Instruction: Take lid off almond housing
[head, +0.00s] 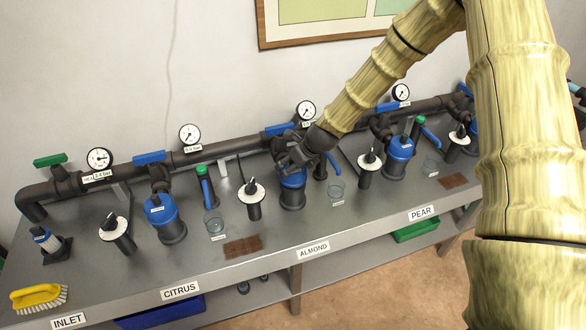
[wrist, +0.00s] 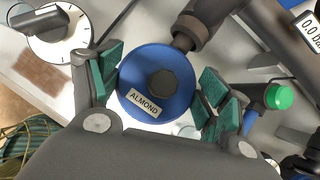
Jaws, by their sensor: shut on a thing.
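The almond housing (head: 292,200) is a dark cylinder on the grey bench, behind the ALMOND bench label (head: 313,249). Its round blue lid (head: 293,180) is at the top of it; I see no clear gap between them. In the wrist view the lid (wrist: 140,88) shows from above, with a dark central knob (wrist: 162,84) and an ALMOND tag (wrist: 145,104). My gripper (head: 294,160) reaches down over the lid from above. In the wrist view my gripper (wrist: 158,88) has its green pads on opposite sides of the lid, shut on it.
The citrus housing (head: 166,220) and pear housing (head: 398,158) stand to either side. A dial timer (head: 252,196) and a clear cup (head: 336,189) flank the almond housing. A dark pipe (head: 225,152) with gauges runs behind. A yellow brush (head: 38,296) lies front left.

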